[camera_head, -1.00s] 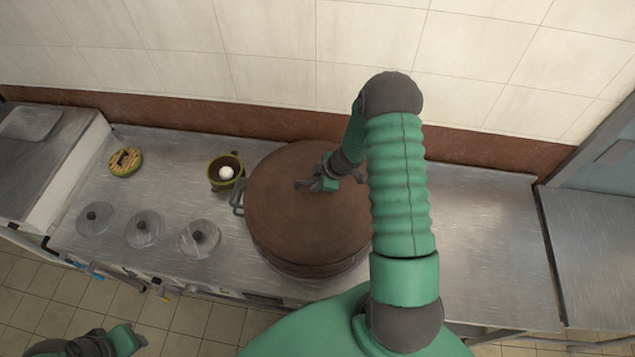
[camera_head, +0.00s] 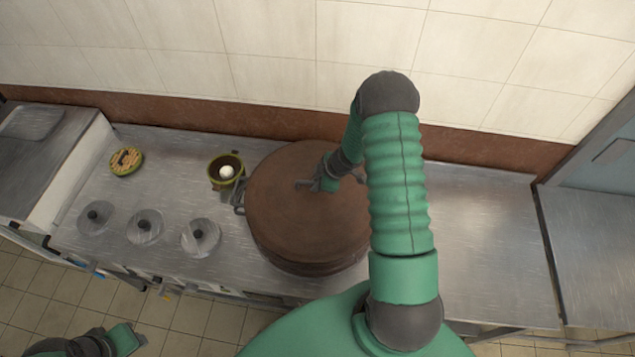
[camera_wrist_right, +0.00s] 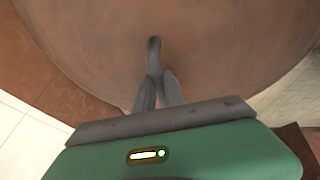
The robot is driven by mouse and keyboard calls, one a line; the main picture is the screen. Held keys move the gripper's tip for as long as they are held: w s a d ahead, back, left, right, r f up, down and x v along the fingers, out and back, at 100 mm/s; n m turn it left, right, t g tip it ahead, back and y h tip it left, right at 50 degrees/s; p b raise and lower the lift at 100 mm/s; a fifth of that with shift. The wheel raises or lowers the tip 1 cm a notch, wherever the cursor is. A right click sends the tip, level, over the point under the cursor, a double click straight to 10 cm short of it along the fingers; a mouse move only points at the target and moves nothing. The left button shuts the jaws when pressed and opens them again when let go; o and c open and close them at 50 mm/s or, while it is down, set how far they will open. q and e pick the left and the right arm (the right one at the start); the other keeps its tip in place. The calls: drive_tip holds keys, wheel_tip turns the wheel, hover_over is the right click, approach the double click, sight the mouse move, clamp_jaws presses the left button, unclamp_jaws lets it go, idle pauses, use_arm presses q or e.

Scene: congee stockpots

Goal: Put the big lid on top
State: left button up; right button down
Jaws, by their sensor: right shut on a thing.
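The big brown round lid (camera_head: 300,222) lies over the large stockpot (camera_head: 241,208), whose side handle shows at the left; I cannot tell whether the lid rests fully on the rim. My right gripper (camera_head: 309,184) is shut on the lid's handle. In the right wrist view the gripper (camera_wrist_right: 159,82) has its two fingers closed around the curved dark handle (camera_wrist_right: 154,55) above the lid (camera_wrist_right: 225,40). My left gripper (camera_head: 128,340) is at the lower left, away from the counter's objects; its jaws are not clear.
On the steel counter (camera_head: 480,230), three small clear lids with black knobs (camera_head: 93,216) (camera_head: 144,226) (camera_head: 200,237) lie left of the pot. A small green pot (camera_head: 226,172) holding a white round thing and a yellow-green round item (camera_head: 126,161) stand behind. The counter's right side is clear.

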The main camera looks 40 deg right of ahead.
drive_tip(key=shift+a+f, duration=0.1)
drive_tip(key=shift+f, duration=0.05)
drive_tip(key=shift+f+b, duration=0.25)
drive_tip(key=shift+b, duration=0.05)
drive_tip(key=c, duration=1.7)
unclamp_jaws()
drive_tip(key=shift+p+v, duration=1)
drive_tip(key=shift+v, duration=0.15)
drive_tip(key=p+v, duration=0.7)
drive_tip(key=v, duration=0.1)
drive_tip(key=shift+s+r, duration=0.15)
drive_tip(key=shift+r, duration=0.2)
